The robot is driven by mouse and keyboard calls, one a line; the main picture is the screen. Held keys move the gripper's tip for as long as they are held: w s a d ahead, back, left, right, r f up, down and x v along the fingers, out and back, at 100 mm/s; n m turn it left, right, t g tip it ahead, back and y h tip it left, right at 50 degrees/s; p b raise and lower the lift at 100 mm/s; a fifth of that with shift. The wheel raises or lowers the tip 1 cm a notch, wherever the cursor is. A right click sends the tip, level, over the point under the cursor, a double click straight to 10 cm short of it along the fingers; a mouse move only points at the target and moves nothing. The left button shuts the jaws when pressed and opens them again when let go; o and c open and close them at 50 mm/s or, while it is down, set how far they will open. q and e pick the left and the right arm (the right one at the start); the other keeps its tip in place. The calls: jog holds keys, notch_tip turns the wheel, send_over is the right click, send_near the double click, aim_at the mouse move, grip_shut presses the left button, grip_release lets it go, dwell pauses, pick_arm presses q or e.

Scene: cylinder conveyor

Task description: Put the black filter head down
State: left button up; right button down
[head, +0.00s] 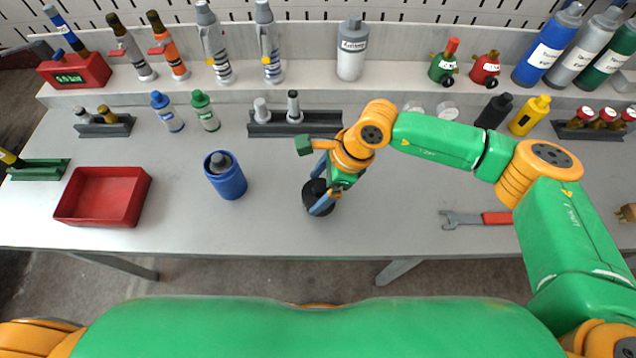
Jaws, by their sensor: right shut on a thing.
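The black filter head (314,192) is a dark round piece at the middle of the grey table. My right gripper (326,200) reaches down over it from the right and is shut on it. The gripper's blue fingers lie across the piece and partly hide it. I cannot tell whether its underside touches the table. A blue filter housing (230,184) with a grey piece in its top stands to the left of the gripper. My left gripper is not in view.
A red tray (70,208) lies at the left. A red-handled wrench (476,219) lies at the right. A dark rack (262,130) with two grey parts stands behind the gripper. Several bottles line the back shelf. The table's front edge (290,252) is close, and bare table lies between housing and gripper.

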jog(key=shift+f+b, duration=0.15)
jog(key=shift+b, duration=0.15)
grip_release()
jog(key=shift+r+p, duration=0.35)
jog(key=shift+r, duration=0.05)
jog(key=b+v, duration=0.1)
jog(key=v, duration=1)
jog(key=shift+d+r, duration=0.15)
jog(key=shift+r, duration=0.15)
